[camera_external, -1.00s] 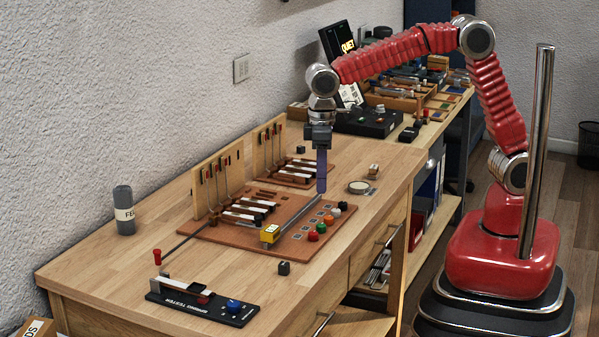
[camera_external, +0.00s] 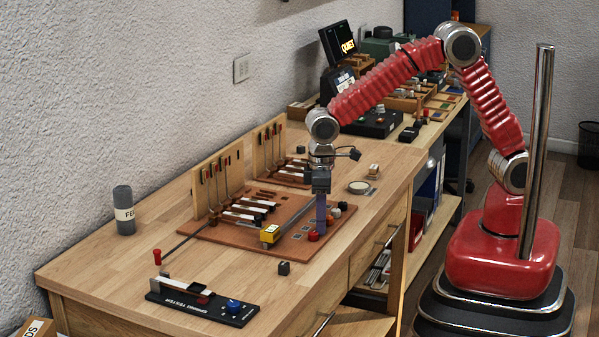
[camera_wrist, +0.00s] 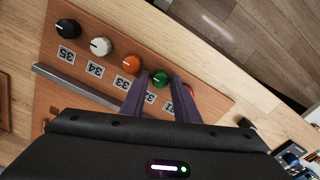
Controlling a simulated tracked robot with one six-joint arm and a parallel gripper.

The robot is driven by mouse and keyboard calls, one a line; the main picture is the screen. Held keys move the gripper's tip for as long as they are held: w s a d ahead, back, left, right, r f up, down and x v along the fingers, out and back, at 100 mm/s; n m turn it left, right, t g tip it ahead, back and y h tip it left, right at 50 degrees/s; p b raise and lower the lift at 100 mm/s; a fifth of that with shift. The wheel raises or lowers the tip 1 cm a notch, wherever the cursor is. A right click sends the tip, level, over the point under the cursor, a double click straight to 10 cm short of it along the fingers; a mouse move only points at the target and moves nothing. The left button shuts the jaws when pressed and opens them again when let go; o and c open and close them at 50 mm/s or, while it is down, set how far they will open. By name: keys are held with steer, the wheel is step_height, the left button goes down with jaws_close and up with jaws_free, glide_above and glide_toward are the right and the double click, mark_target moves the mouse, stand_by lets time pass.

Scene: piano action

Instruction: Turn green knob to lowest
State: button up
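The green knob (camera_wrist: 160,78) sits on the brown board between an orange knob (camera_wrist: 132,64) and a red knob (camera_wrist: 188,91), which is partly hidden by a finger. My gripper (camera_wrist: 159,75) points down at the board, with its two purple fingers apart, one on each side of the green knob. Whether they touch it, I cannot tell. In the external view my gripper (camera_external: 321,224) is low over the knob row, and its fingers hide the green knob. The red knob (camera_external: 313,236) shows just beside them.
White (camera_wrist: 101,47) and black (camera_wrist: 68,29) knobs continue the row, with numbered labels beside them. A metal bar (camera_wrist: 80,87) runs alongside, with a yellow block (camera_external: 270,233) on it. A small dark cube (camera_external: 284,268) and a spring tester (camera_external: 203,308) lie nearer the front.

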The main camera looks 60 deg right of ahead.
steer(key=shift+c, duration=0.3)
jaws_close()
steer(key=shift+n, duration=0.3)
steer(key=n, duration=0.7)
steer(key=shift+n, duration=0.4)
steer(key=n, duration=0.4)
steer(key=shift+n, duration=1.9)
